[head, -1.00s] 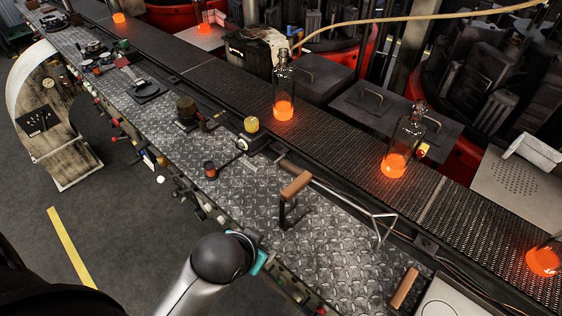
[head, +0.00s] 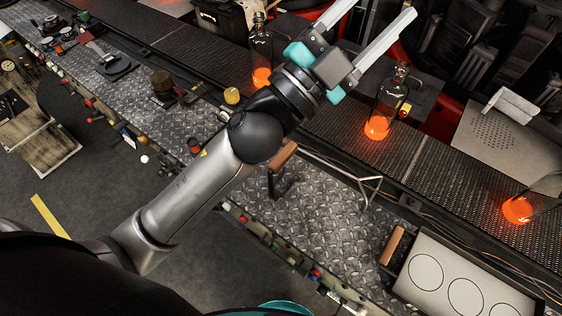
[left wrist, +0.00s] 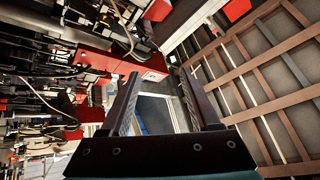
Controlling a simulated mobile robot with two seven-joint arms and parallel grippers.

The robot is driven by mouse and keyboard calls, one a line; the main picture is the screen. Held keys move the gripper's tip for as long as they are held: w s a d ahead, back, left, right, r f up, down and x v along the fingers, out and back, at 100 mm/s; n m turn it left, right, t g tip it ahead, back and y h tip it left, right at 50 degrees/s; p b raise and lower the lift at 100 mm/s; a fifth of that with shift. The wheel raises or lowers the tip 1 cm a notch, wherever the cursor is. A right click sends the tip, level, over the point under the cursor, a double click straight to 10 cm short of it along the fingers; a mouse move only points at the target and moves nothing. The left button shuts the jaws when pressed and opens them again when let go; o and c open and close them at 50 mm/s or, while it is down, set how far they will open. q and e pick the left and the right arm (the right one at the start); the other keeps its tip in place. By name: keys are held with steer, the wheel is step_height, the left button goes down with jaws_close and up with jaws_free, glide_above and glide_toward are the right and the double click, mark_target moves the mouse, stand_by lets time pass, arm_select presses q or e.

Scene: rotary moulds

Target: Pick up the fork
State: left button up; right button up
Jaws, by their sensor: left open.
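A thin metal rod with a two-pronged end, which looks like the fork (head: 368,190), lies over the diamond-plate bench (head: 330,222), beside the conveyor. A wooden handle (head: 283,154) with a dark bracket is near its left end; I cannot tell whether they are joined. My left gripper (head: 381,14) is raised over the conveyor, pointing up and right in the head view, open and empty. Its fingers appear apart in the left wrist view (left wrist: 162,76), facing distant structures, with no fork visible there. My right gripper is not in view.
Glowing bottles stand on the dark conveyor (head: 440,185), including a middle one (head: 378,126) and a right one (head: 518,209). A second wooden handle (head: 392,245) is near a pale panel with circles (head: 440,262). Small tools lie on the left bench.

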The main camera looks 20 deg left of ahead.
arm_select(q)
steer(key=s+d+f+m+g+h, duration=0.2)
steer(key=s+d+m+g+h, duration=0.6)
steer(key=m+g, duration=1)
steer(key=m+g+y, duration=0.1)
steer(key=m+y, duration=0.3)
steer(key=y, duration=1.9)
glide_toward(282, 160)
step_height(282, 160, down, 8)
steer(key=shift+a+f+p, duration=0.1)
steer(key=shift+f+p, duration=0.1)
steer(key=shift+p, duration=0.2)
steer(key=shift+w+a+f+p, duration=0.15)
steer(key=shift+f+p, duration=0.05)
steer(key=shift+f, duration=1.05)
steer(key=shift+w+a+f+p, duration=0.1)
steer(key=shift+a+f+p, duration=0.05)
steer(key=shift+f, duration=1.15)
jaws_close()
